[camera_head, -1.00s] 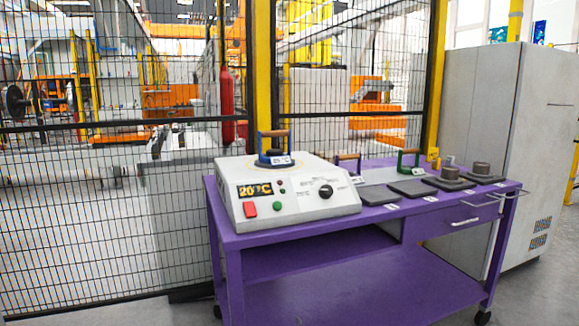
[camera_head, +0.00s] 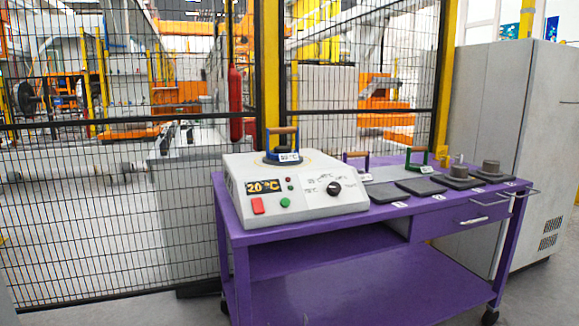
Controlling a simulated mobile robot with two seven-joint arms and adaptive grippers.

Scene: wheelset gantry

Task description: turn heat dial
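The heat dial (camera_head: 334,188) is a round black knob on the sloped front of a white heater box (camera_head: 300,212). Small temperature labels surround it; I cannot read which one it points to. The box's display (camera_head: 264,186) reads 20 °C in orange. A red button (camera_head: 258,206) and a green button (camera_head: 285,202) sit below the display. A blue-based piece with a wooden handle (camera_head: 282,145) stands on top of the box. Neither of my grippers is in view.
The box stands on the left end of a purple wheeled table (camera_head: 392,220). A mesh fence (camera_head: 100,220) stands behind, a grey cabinet (camera_head: 530,130) at right.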

